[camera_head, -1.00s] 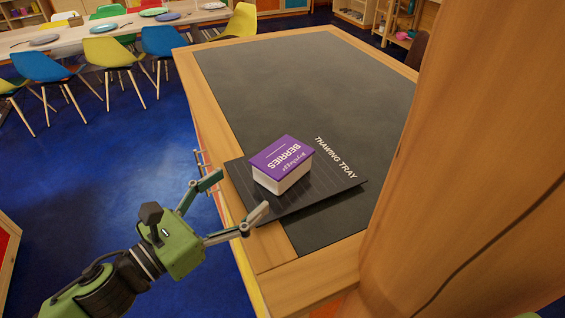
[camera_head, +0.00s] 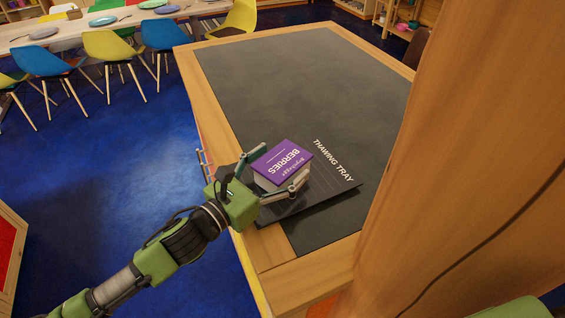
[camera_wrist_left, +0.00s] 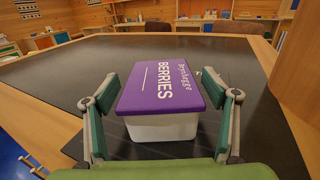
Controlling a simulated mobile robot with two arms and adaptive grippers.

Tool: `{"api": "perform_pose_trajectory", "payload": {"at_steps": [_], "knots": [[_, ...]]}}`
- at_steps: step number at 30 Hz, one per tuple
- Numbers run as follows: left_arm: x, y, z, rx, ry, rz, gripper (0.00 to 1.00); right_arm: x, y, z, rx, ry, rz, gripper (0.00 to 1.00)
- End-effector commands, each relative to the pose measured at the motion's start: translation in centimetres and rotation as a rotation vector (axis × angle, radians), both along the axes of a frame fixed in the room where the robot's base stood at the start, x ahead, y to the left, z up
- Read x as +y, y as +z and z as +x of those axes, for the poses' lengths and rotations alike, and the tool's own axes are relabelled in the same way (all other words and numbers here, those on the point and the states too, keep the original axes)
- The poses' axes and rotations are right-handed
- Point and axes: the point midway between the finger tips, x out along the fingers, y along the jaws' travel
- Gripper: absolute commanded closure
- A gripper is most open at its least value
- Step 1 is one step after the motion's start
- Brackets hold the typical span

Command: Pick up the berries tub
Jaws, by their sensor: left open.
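The berries tub (camera_head: 282,160) is a white box with a purple lid printed BERRIES. It sits on the dark thawing tray (camera_head: 335,182) near the counter's near left edge. My left gripper (camera_head: 277,168) is open, with one finger on each side of the tub. In the left wrist view, the tub (camera_wrist_left: 160,100) stands between the two open fingers (camera_wrist_left: 160,98); a narrow gap shows at the left finger, and whether the right one touches is unclear. The tub's far side is hidden. My right gripper is not in view.
The counter (camera_head: 300,80) has a dark top with a wooden border, clear beyond the tray. A thick wooden post (camera_head: 470,150) stands close on the right. A dining table (camera_head: 70,32) with plates and several chairs is at the back left.

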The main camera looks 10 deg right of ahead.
Motion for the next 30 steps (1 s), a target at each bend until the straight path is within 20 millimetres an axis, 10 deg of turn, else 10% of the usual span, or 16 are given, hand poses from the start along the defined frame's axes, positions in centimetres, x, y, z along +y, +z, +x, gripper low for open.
{"api": "perform_pose_trajectory", "payload": {"at_steps": [11, 17, 30], "knots": [[-0.91, -0.09, 0.61, 0.001, -0.001, 0.001, 0.22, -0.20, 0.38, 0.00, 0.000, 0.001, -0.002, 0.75], [-0.90, -0.07, 0.60, 0.001, 0.000, 0.001, 0.73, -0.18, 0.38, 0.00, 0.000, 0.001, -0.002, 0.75], [-0.94, 0.59, 0.61, -0.006, -0.003, -0.002, 0.80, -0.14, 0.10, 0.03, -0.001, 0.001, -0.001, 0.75]]}}
